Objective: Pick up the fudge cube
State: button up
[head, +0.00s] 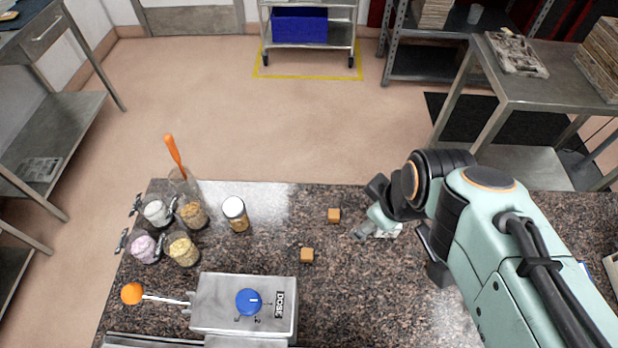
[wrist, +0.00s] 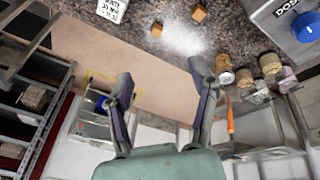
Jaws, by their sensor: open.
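Two small brown cubes lie apart on the speckled stone counter. One cube (head: 334,215) is nearer the counter's far edge and closer to my gripper; it also shows in the wrist view (wrist: 156,29). The other cube (head: 306,255) is nearer the metal dosing box and shows at the top of the wrist view (wrist: 199,13). They look alike, and I cannot tell whether both are fudge. My gripper (wrist: 160,78) is open with nothing between its fingers. In the head view it is right of both cubes, apart from them.
A metal dosing box (head: 220,305) with a blue knob stands front left. Several jars stand at the counter's left, one with an orange-handled tool (head: 173,150). A white-capped jar (head: 235,210) stands left of the cubes. A printed white label (wrist: 112,9) lies near the gripper.

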jog(key=w+a+f+n, duration=0.2)
jog(key=w+f+n, duration=0.1)
jog(key=w+n, duration=0.15)
jog(key=n+g, duration=0.4)
send_over(309, 253)
jog(key=shift+h, duration=0.4)
notch_tip(309, 253, down, 16)
jog(key=shift+r, duration=0.1)
notch_tip(309, 253, down, 7)
jog(key=shift+r, duration=0.15)
jog(key=c, duration=0.9)
